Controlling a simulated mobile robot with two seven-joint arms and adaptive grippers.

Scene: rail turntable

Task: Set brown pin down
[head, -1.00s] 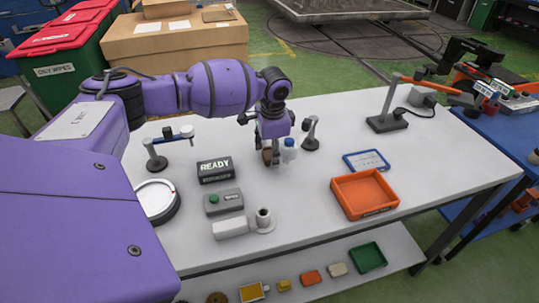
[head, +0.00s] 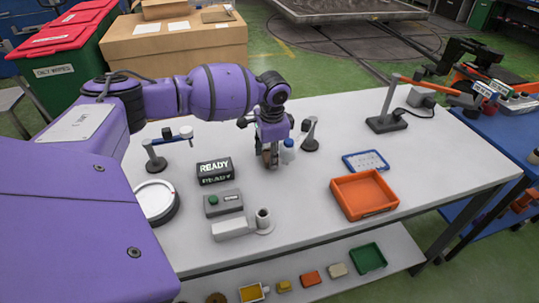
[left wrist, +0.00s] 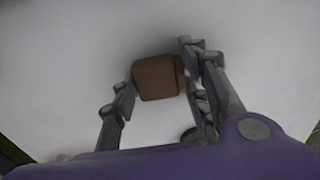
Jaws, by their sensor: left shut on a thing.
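My left gripper (head: 270,162) is low over the white table, just left of a small bottle with a blue cap (head: 288,151). It is shut on the brown pin, which is mostly hidden behind the fingers in the head view. In the left wrist view the brown pin (left wrist: 157,78) shows as a brown block between the two grey fingers (left wrist: 160,92). I cannot tell whether the pin touches the table. My right gripper is in neither view.
A black READY display (head: 214,170), a green-button box (head: 223,203) and a grey holder with an upright cup (head: 263,221) stand to the left and front. An orange tray (head: 364,209) is to the right. The table between gripper and tray is clear.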

